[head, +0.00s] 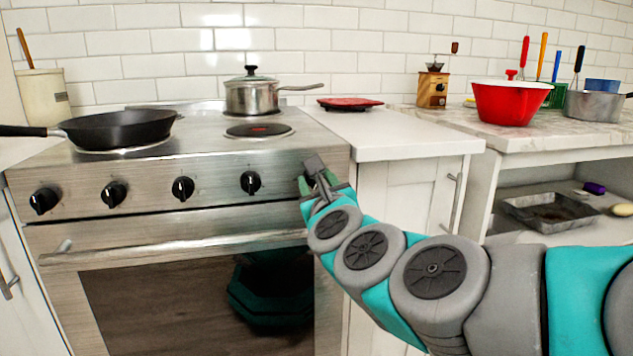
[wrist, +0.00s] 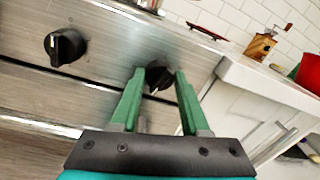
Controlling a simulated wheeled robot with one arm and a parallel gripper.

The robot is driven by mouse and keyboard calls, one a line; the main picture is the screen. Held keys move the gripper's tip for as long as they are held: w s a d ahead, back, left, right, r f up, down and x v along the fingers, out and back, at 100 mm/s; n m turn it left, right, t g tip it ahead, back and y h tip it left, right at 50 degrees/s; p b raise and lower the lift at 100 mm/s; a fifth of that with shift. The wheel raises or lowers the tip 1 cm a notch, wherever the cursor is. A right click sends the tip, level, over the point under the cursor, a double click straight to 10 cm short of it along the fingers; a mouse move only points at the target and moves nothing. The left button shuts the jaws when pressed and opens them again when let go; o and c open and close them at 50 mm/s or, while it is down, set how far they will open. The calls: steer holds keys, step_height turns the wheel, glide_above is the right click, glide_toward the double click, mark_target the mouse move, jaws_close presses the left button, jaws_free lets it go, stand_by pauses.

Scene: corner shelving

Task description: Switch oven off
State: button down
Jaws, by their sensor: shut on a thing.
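The steel oven (head: 180,228) has a row of black knobs on its front panel: a far left knob (head: 44,200), a second (head: 114,193), a third (head: 183,188) and a fourth (head: 250,182). My gripper (head: 312,183) is at the right end of this panel. In the wrist view, my gripper (wrist: 158,88) has its green fingers on either side of the rightmost knob (wrist: 158,74), shut on it. A pale mark shows on that knob's lower part. The fourth knob also shows in the wrist view (wrist: 66,46), left of the fingers.
A black pan (head: 118,130) and a lidded pot (head: 252,95) stand on the cooktop. The front right burner (head: 258,130) is bare, with a red patch. The oven handle (head: 170,247) runs below the knobs. A white counter (head: 390,137) adjoins on the right.

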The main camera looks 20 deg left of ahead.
steer(key=n, duration=0.5)
steer(key=shift+f+n, duration=0.1)
steer(key=shift+n, duration=0.3)
steer(key=n, duration=0.5)
steer(key=shift+n+y, duration=0.3)
steer(key=n, duration=0.5)
steer(key=shift+f+n+y+b, duration=0.15)
steer(key=shift+n+y+b, duration=0.25)
steer(key=n+b, duration=0.1)
steer(key=n, duration=0.4)
steer(key=shift+f+n+b, duration=0.15)
steer(key=shift+n+b, duration=0.2)
steer(key=shift+n, duration=0.05)
steer(key=n+b, duration=0.1)
steer(key=n, duration=0.3)
steer(key=shift+w+d+n+g+b, duration=0.1)
steer(key=shift+d+n+g+b, duration=0.05)
steer(key=shift+n+g+b, duration=0.25)
steer(key=n+b, duration=0.1)
steer(key=n, duration=0.3)
steer(key=shift+n, duration=0.3)
steer(key=n+p, duration=0.1)
steer(key=n, duration=0.3)
steer(key=shift+n+g, duration=0.3)
steer(key=shift+w+d+n+p, duration=0.1)
steer(key=shift+n+p, duration=0.6)
steer(key=shift+n, duration=1.3)
